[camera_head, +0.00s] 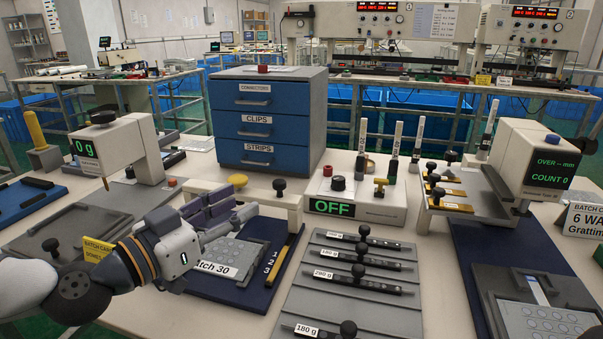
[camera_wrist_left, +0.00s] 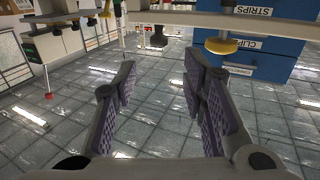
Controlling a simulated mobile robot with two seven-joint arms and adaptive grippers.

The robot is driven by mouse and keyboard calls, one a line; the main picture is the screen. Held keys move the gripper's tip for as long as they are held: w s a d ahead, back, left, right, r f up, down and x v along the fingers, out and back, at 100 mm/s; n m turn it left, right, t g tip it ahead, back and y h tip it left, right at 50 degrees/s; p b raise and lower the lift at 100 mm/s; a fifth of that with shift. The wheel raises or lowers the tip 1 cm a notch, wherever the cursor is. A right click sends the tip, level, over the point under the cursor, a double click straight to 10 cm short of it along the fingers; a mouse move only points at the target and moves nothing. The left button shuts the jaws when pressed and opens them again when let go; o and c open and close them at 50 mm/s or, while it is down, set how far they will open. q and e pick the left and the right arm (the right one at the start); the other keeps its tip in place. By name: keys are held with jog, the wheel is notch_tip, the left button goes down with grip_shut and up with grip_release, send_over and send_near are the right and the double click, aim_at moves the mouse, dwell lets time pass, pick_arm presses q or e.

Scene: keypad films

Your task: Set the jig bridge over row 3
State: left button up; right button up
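A cream beam with a yellow knob and a black knob, apparently the jig bridge (camera_head: 265,195), stands across the far end of the dark blue mat. Its left part is partly hidden by my gripper. On the mat lies a grey plate (camera_head: 237,256) with round wells, labelled "...atch 30", partly behind my arm. A yellow strip (camera_head: 277,262) with row numbers 1 to 3 runs along its right side. My left gripper (camera_head: 217,214) is above the plate's far left part, near the beam. In the left wrist view its purple-padded fingers (camera_wrist_left: 163,95) are apart with nothing between them. My right gripper is not seen.
A blue drawer cabinet (camera_head: 268,118) stands behind the beam. A cream unit reading OFF (camera_head: 355,203) is to its right. A grey rack (camera_head: 345,270) of black-knobbed weights lies right of the mat. A cream gauge reading 0 g (camera_head: 115,150) stands left, behind my arm.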

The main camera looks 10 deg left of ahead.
aim_at(275, 185)
pick_arm(q)
jog(key=b+x, duration=0.1)
jog(key=x, duration=0.9)
jog(key=shift+d+f, duration=0.1)
jog(key=shift+w+d, duration=0.2)
jog(key=shift+w, duration=0.2)
grip_shut()
